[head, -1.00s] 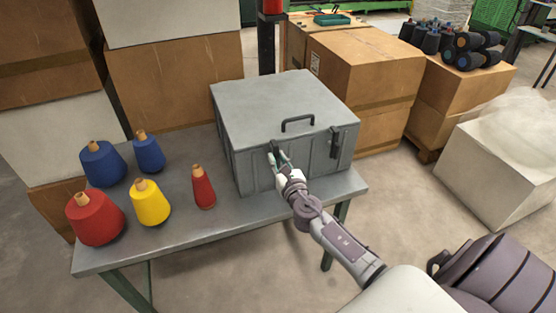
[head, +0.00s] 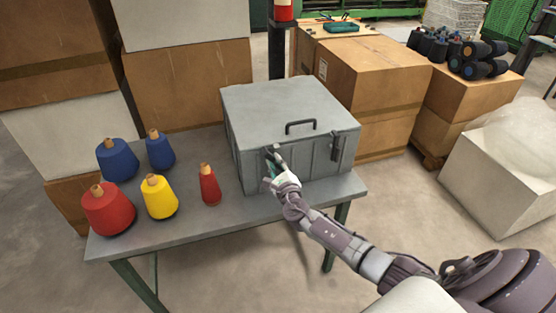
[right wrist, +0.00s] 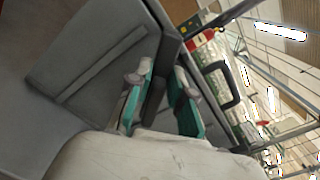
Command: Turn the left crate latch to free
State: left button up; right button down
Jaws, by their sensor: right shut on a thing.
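A grey lidded crate (head: 265,112) stands shut at the right end of the table. Its left latch (head: 271,152) is a small dark lever on the front face, just below the lid edge. Its right latch (head: 336,147) hangs roughly upright. My right gripper (head: 272,168) is at the left latch and covers its lower part. In the right wrist view, its teal-padded fingers (right wrist: 161,92) sit on both sides of the dark latch (right wrist: 156,98), shut on it. How far the latch is turned is hard to tell. My left gripper is not in view.
A dark lid handle (head: 300,126) is above the latches. Red, yellow and blue yarn cones (head: 159,198) stand on the left of the grey table (head: 233,219). Cardboard boxes (head: 375,85) are stacked behind. The floor in front is clear.

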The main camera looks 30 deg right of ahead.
jog(key=shift+a+n+p, duration=0.15)
jog(key=shift+n+p, duration=0.25)
jog(key=shift+n, duration=0.6)
jog(key=shift+w+a+f+n+p, duration=0.1)
jog(key=shift+f+n+p, duration=0.35)
jog(key=shift+n, duration=0.9)
jog(key=shift+a+f+n+p, duration=0.15)
jog(key=shift+f+n+p, duration=0.25)
jog(key=shift+n, duration=1)
jog(key=shift+w+a+f+n+p, duration=0.1)
jog(key=shift+f+n+p, duration=0.15)
jog(key=shift+n+p, duration=0.75)
jog(key=shift+s+n+b, duration=0.1)
jog(key=shift+n+b, duration=0.3)
jog(key=shift+n, duration=0.15)
jog(key=c, duration=1.2)
grip_release()
jog(key=shift+o, duration=0.2)
jog(key=v, duration=1.2)
